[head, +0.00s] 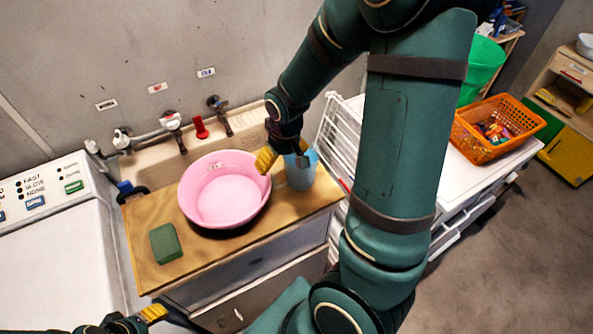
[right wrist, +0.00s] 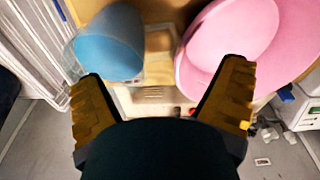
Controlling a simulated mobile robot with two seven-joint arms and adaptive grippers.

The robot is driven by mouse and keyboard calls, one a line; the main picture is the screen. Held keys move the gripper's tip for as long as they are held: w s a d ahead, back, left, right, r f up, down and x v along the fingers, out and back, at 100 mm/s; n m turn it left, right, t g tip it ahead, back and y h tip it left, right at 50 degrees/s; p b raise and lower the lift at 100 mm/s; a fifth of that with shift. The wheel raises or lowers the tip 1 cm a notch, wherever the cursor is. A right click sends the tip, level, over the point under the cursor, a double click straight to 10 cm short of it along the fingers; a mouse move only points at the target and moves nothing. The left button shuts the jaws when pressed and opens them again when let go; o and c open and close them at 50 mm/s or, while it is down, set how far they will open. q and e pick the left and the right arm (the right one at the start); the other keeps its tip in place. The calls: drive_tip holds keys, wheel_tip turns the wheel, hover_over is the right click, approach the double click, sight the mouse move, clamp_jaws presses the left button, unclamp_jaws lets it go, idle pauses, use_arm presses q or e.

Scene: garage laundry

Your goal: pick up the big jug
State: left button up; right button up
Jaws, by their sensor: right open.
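The blue jug (head: 300,172) stands upright on the wooden board beside the pink basin. It also shows in the right wrist view (right wrist: 108,42), at upper left, with some see-through material along its left side. My right gripper (head: 283,160) is open and empty over the gap between jug and basin, near the jug's top. In the right wrist view its two yellow fingers (right wrist: 165,78) are spread wide, the left one near the jug and the right one over the basin. I cannot tell whether a finger touches the jug. My left gripper (head: 150,314) shows only partly at the bottom left.
The pink basin (head: 225,203) sits close left of the jug. A green sponge (head: 165,243) lies on the wooden board (head: 150,272). A white wire rack (head: 338,130) is right of the jug. Taps and a red object (head: 200,127) are behind.

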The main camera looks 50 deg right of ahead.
sight(280, 168)
drive_tip(key=shift+w+d+f, duration=0.1)
drive_tip(key=shift+w+f, duration=0.1)
drive_tip(key=shift+f, duration=0.85)
drive_tip(key=shift+w+a+f, duration=0.1)
drive_tip(key=shift+w+f, duration=0.15)
drive_tip(key=shift+f, duration=0.85)
drive_tip(key=shift+w+d+f, duration=0.1)
drive_tip(key=shift+w+f, duration=0.1)
drive_tip(key=shift+f, duration=0.85)
drive_tip(key=c, duration=1.5)
